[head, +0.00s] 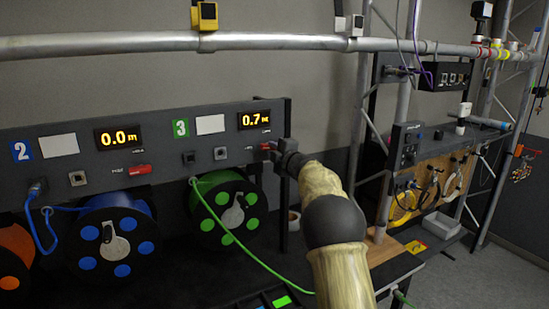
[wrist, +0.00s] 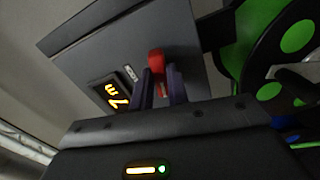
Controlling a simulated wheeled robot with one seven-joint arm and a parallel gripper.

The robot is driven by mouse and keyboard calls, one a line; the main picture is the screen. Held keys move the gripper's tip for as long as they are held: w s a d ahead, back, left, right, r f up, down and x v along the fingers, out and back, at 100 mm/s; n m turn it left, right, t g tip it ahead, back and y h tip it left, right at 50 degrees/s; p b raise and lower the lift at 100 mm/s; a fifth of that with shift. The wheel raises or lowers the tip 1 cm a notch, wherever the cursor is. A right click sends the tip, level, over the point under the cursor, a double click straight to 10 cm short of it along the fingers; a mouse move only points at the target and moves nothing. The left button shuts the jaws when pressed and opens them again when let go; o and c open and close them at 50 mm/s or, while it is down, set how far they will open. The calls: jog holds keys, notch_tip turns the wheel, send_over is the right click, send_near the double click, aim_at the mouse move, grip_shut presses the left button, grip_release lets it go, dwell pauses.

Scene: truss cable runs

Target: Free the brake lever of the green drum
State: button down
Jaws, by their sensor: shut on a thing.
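The green drum (head: 222,213) sits below panel number 3, with green cable running off it down to the right. Its red brake lever (head: 265,147) is on the panel under the display reading 0.7. My gripper (head: 273,152) is at that lever and covers part of it in the head view. In the wrist view the red lever (wrist: 156,62) stands between the two dark fingers of my gripper (wrist: 161,78), which are shut on it. The green drum is at the right of the wrist view.
The blue drum (head: 116,240) stands to the left, with its own red lever (head: 138,170) and a display (head: 118,136) reading 0.0 m. An orange drum (head: 14,258) is at the far left. A metal truss tube (head: 270,41) crosses above. Floor shows at the right.

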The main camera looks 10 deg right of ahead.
jog(key=shift+n+b, duration=0.6)
jog(key=shift+n, duration=0.4)
jog(key=shift+r, duration=0.1)
jog(key=c, duration=1.4)
grip_release()
jog(key=shift+o, duration=0.2)
jog(key=b+v, duration=0.6)
jog(key=v, duration=1.1)
jog(key=shift+s, duration=0.15)
